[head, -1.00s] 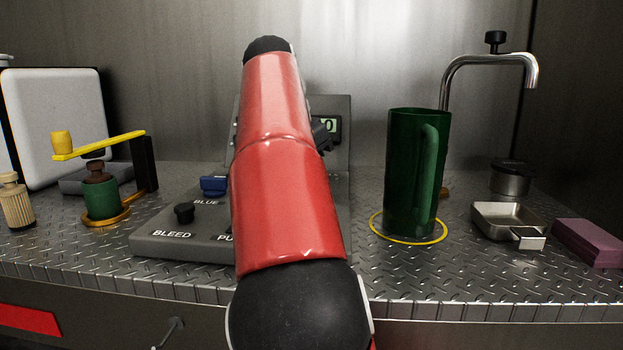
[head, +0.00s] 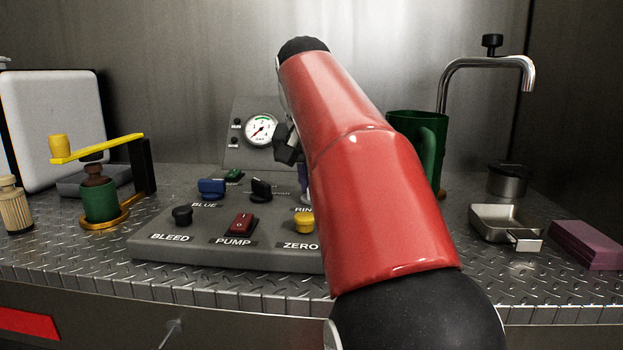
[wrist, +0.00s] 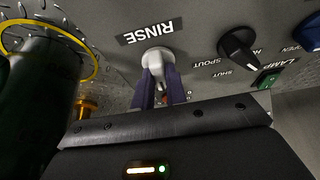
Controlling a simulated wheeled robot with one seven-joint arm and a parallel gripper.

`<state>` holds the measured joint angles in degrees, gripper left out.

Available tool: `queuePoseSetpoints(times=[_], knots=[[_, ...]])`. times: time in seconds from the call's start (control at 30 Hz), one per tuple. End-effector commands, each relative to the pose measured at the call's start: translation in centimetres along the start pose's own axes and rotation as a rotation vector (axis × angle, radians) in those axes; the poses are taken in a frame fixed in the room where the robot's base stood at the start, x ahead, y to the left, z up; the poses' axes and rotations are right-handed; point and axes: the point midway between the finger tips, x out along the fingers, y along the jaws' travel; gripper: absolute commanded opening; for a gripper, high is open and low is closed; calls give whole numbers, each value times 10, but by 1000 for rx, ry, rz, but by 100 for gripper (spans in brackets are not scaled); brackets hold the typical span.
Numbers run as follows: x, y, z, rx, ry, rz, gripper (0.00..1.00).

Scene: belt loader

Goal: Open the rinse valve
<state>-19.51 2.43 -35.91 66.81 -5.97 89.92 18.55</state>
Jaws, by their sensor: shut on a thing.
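The rinse valve is a pale grey-white knob (wrist: 157,60) beside the RINSE label (wrist: 150,31) on the grey control panel, which shows upside down in the wrist view. My gripper (wrist: 160,80) has its two purple fingers shut on this knob, one on each side. In the head view my red arm covers most of the valve and my gripper. Only the start of the RINSE label shows there, at the arm's left edge.
In the head view the panel (head: 150,248) also bears a blue knob (head: 212,188), a black knob (head: 261,188), a red PUMP switch (head: 238,223) and a yellow ZERO button (head: 304,222). A green mug (head: 400,121) stands right, partly behind my arm. A crank (head: 98,148) stands left.

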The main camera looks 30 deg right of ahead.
Motion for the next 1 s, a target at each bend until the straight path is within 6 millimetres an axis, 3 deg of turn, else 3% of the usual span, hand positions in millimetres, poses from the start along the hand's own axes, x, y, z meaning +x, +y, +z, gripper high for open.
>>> queuePoseSetpoints(times=[0.6, 0.63, 0.8, 1.0], knots=[[1, 0, 0, -44, 0, -17, 0], [1, 0, 0, -44, 0, -17, 15], [1, 0, 0, -43, -1, -17, 35], [0, 0, 0, -42, 0, -17, 35]])
